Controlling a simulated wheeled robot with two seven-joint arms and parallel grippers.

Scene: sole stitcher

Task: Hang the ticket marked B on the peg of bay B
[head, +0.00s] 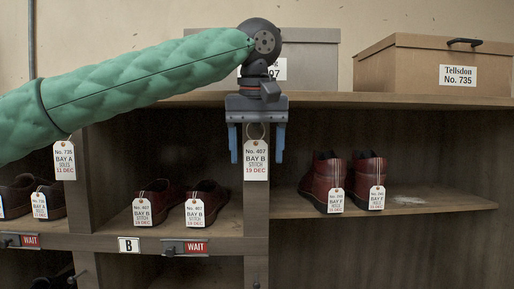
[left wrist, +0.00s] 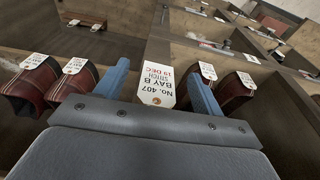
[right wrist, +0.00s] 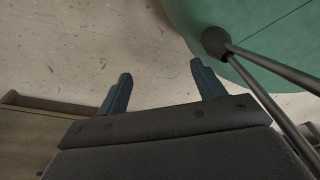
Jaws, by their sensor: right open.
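The ticket marked B (head: 256,162), white with "No. 407 BAY B STITCH 19 DEC" and a metal ring at its top, hangs upright in front of the wooden upright (head: 256,222) on the right side of bay B. My left gripper (head: 257,150) is open, with one blue finger on each side of the ticket and gaps between. The left wrist view also shows the ticket (left wrist: 160,82) between the spread fingers. The peg itself cannot be made out behind the ring and gripper. My right gripper (right wrist: 160,85) is open and empty, facing bare floor, outside the head view.
Bay B, with its B label (head: 129,245), holds dark red shoes (head: 158,200) with tags. Another red pair (head: 327,180) stands in the right bay. A bay A ticket (head: 65,160) hangs on the left upright. Boxes (head: 432,72) stand on top.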

